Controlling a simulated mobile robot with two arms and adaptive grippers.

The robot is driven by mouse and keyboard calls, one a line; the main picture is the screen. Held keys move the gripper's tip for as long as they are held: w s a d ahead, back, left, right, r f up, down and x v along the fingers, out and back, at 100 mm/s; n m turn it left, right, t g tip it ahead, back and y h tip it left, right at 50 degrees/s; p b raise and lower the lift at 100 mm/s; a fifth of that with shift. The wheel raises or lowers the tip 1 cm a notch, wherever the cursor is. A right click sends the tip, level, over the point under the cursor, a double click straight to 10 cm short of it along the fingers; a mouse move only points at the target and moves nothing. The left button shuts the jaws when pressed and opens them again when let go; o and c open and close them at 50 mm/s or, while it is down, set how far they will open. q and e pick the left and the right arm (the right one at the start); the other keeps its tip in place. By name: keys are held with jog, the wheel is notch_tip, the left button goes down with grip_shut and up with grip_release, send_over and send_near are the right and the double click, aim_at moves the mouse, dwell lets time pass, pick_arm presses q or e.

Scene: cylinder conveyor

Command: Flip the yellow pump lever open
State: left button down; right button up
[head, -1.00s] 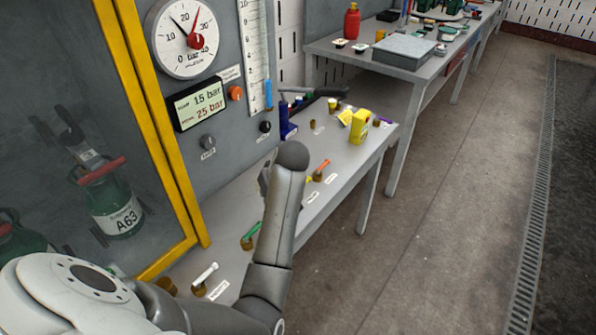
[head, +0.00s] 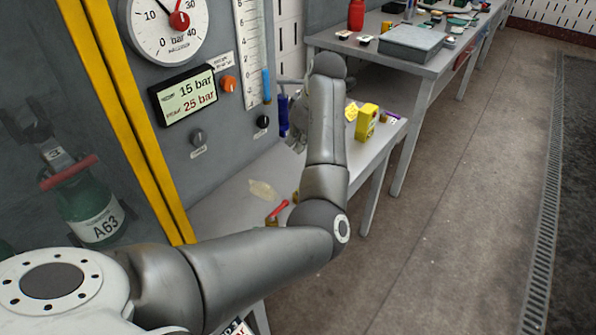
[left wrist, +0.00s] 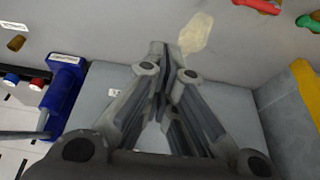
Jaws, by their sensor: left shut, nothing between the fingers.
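I cannot make out a yellow lever in either current view; my left arm covers part of the bench. A red lever (head: 278,211) on a brass fitting shows beside my arm in the head view. In the left wrist view, the red lever (left wrist: 257,5) and a green lever (left wrist: 309,21) are at the upper right, apart from my fingers. My left gripper (left wrist: 166,48) is shut and empty over the grey bench. In the head view my forearm partly hides the left gripper (head: 300,132), near a blue pump body (head: 283,115). My right gripper is not seen.
The gauge panel (head: 205,140) and yellow cabinet frame (head: 125,115) stand left of the bench (head: 225,205). A yellow box (head: 367,121) sits at its far right. A pale yellowish patch (head: 262,189) lies on it. The floor at right is clear.

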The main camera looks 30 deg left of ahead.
pick_arm(q)
jog(key=x, duration=0.9)
jog(key=shift+s+a+f, duration=0.1)
jog(key=shift+f, duration=0.1)
jog(key=d, duration=0.1)
jog(key=d+f+p, duration=0.1)
jog(key=shift+d, duration=0.4)
jog(key=shift+s+d, duration=0.1)
jog(key=shift+d, duration=0.4)
jog(key=shift+f, duration=0.15)
